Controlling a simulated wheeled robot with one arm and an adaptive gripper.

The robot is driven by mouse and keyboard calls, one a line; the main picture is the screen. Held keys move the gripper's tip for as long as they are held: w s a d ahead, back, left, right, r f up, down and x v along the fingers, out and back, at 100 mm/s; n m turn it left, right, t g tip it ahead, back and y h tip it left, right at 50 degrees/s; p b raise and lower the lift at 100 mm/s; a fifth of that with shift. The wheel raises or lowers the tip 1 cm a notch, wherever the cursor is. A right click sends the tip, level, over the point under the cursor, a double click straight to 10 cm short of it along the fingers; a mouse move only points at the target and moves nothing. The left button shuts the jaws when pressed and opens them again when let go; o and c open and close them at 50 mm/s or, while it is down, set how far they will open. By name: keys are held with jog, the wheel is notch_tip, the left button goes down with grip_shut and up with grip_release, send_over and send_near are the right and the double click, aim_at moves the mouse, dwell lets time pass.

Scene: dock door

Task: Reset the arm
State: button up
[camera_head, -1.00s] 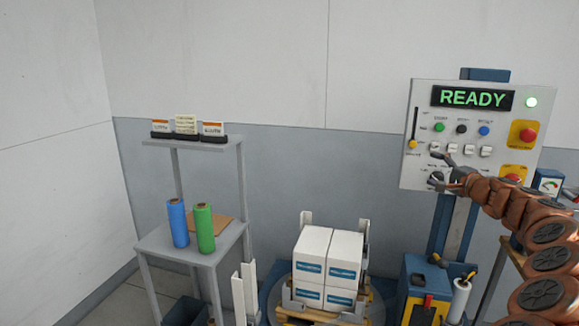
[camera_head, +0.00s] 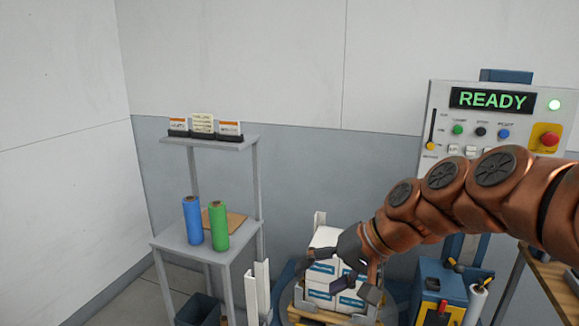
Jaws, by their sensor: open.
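My gripper (camera_head: 352,284) is open and empty at the lower middle of the view. It hangs in front of the stacked white boxes (camera_head: 322,271) and hides part of them. I cannot tell how far it is from the boxes. My copper-coloured arm reaches in from the right edge and covers the lower part of the control panel (camera_head: 440,118). The panel's display (camera_head: 492,100) reads READY in green, and a green lamp (camera_head: 554,105) is lit beside it.
A grey stand (camera_head: 170,241) at left holds a blue roll (camera_head: 192,221) and a green roll (camera_head: 219,227). Cards (camera_head: 203,124) stand on its upper shelf. A blue and yellow unit (camera_head: 440,292) stands below my arm. A wooden surface (camera_head: 556,281) is at lower right.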

jog(key=s+d+f+g+h, duration=0.1)
jog(key=s+d+f, duration=0.3)
jog(key=s, duration=0.4)
jog(key=s+d+f+g+h, duration=0.2)
jog(key=s+d+f+h, duration=0.2)
jog(key=s, duration=0.5)
jog(key=s+d+f+g+h, duration=0.1)
jog(key=s+d+f, duration=0.3)
jog(key=s, duration=0.5)
jog(key=shift+d+f+n+g+h, duration=0.3)
jog(key=shift+f+n+h, duration=0.1)
jog(key=shift+f+h, duration=0.4)
jog(key=shift+a+r, duration=0.1)
jog(key=shift+r, duration=0.05)
